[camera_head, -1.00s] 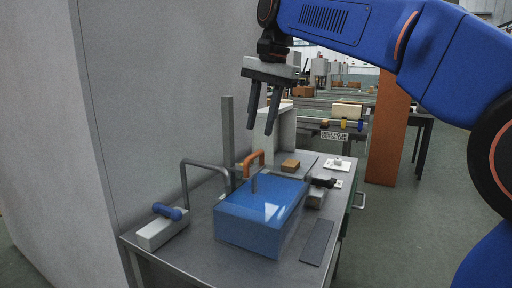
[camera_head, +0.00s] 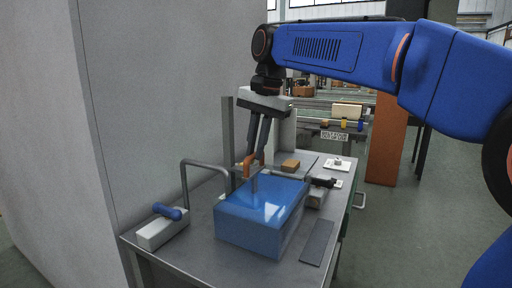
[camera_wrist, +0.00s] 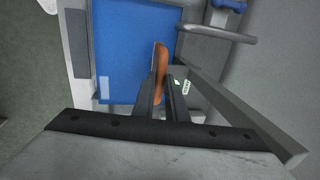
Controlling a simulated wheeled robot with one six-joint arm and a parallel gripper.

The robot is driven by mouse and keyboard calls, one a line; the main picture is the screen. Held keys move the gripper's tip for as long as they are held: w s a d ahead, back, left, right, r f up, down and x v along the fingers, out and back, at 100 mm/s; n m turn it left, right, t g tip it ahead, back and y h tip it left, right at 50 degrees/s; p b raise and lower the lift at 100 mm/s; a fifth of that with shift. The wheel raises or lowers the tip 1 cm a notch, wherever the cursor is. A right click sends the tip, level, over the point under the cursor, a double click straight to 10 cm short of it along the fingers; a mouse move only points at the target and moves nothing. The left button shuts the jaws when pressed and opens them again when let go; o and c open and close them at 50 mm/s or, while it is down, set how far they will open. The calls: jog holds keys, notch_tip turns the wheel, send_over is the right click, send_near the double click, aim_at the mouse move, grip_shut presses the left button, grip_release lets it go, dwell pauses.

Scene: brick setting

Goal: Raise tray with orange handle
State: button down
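The orange handle (camera_head: 249,166) is an upright loop at the back edge of the blue box-like tray (camera_head: 262,212). The tray rests on the metal table. My gripper (camera_head: 254,158) points down at the handle, one finger on each side. In the wrist view the orange handle (camera_wrist: 160,68) lies between the fingers of my gripper (camera_wrist: 163,92) and fills the narrow gap. The fingers look shut on it. The blue tray (camera_wrist: 135,35) shows beyond. The handle's lower part is partly hidden.
A grey post (camera_head: 228,130) and a bent grey tube (camera_head: 184,182) stand close to the handle. A pale block with a blue knob (camera_head: 162,228) sits at the left. A small brown block (camera_head: 290,166) lies behind the tray. A grey wall rises at the left.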

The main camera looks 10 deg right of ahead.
notch_tip(320, 180, up, 12)
jog(key=shift+f, duration=0.2)
dwell(0.4)
jog(key=c, duration=1.8)
grip_release()
jog(key=shift+o, duration=0.2)
notch_tip(320, 180, up, 7)
jog(key=d, duration=0.1)
jog(key=shift+s+r, duration=0.15)
jog(key=shift+s, duration=0.25)
jog(key=shift+d, duration=0.1)
